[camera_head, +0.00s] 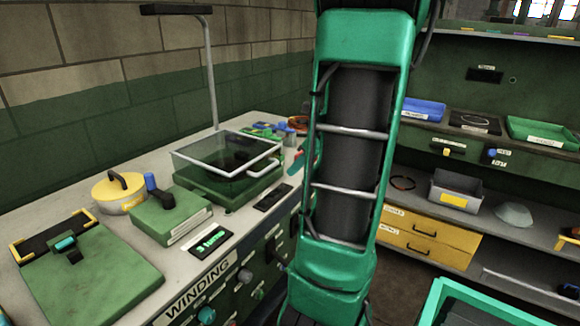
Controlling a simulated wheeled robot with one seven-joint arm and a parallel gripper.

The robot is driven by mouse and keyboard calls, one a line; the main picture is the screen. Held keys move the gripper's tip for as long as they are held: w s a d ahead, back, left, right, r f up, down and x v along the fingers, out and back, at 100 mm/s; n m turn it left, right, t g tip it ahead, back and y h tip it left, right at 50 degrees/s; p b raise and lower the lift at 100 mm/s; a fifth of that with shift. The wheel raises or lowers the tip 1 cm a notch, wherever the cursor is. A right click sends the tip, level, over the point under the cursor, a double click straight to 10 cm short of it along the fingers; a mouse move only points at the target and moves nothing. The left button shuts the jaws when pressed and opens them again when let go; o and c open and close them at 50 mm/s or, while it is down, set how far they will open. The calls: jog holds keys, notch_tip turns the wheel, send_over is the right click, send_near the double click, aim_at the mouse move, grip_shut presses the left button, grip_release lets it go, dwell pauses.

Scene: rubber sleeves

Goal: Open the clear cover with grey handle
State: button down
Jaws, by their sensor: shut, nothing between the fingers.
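The clear cover (203,163) is a see-through box with a pale grey rim. It sits on a green base (207,192) on the workbench, and it looks level and lowered onto the base. Its grey handle (266,169) is a bar on the front right side, facing the bench's front edge. A dark shape shows dimly through the clear walls, and I cannot tell what it is. My gripper is not in view. Nothing is seen touching the handle.
My green arm link stands tall right of the cover. A lamp post (211,75) rises behind it. A green box with blue knob (170,215), yellow pot (119,192) and green case (92,275) stand left. Shelves with trays (540,132) are at right.

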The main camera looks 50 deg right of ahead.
jog(key=x, duration=0.8)
jog(key=r, duration=0.1)
jog(key=w+r, duration=0.1)
jog(key=r, duration=0.1)
jog(key=shift+w, duration=0.3)
jog(key=shift+w+a+r, duration=0.1)
jog(key=shift+w+r, duration=0.1)
jog(key=shift+r, duration=0.2)
